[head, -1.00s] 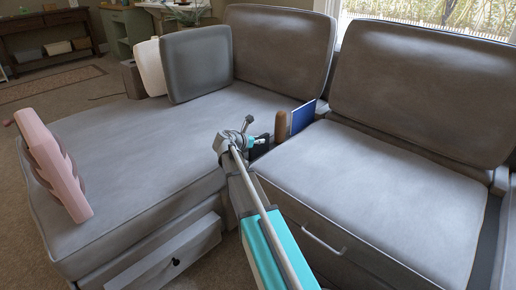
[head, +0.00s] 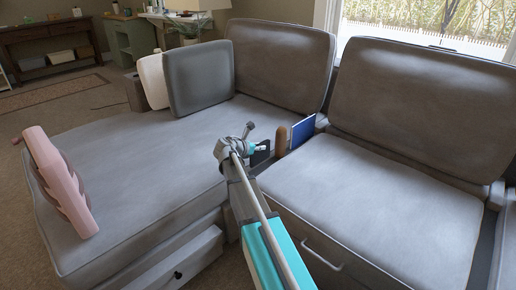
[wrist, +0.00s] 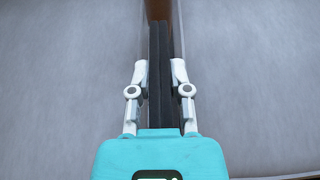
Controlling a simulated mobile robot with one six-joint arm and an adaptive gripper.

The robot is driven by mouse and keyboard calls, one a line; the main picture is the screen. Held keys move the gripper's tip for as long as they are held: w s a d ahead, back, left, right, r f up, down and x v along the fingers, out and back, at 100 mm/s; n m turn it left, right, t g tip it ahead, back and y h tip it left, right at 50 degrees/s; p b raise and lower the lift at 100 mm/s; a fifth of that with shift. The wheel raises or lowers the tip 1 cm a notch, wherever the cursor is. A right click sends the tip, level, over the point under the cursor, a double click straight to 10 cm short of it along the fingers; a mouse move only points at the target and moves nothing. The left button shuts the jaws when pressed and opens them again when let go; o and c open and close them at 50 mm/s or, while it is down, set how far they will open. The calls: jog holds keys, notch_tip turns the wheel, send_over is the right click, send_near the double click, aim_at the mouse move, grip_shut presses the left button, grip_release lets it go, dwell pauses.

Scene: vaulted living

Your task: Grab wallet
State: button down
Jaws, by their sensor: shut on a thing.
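The wallet looks like a thin black upright slab (head: 261,157) in the narrow gap between the two seat cushions. In the wrist view the black wallet (wrist: 160,75) runs up the middle, edge-on. My gripper (head: 259,148) is at the gap. In the wrist view its two white fingers (wrist: 160,75) stand on either side of the wallet, shut on it. The lower part of the wallet is hidden in the gap and behind the gripper.
A brown rounded object (head: 281,141) and a blue flat item (head: 302,131) stand in the same gap just behind. Grey seat cushions (head: 375,195) flank the gap. A pink object (head: 60,182) lies at the left. Space above the seats is clear.

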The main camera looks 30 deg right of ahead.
jog(key=shift+r+p, duration=2.4)
jog(key=shift+r, duration=0.45)
jog(key=shift+r, duration=0.1)
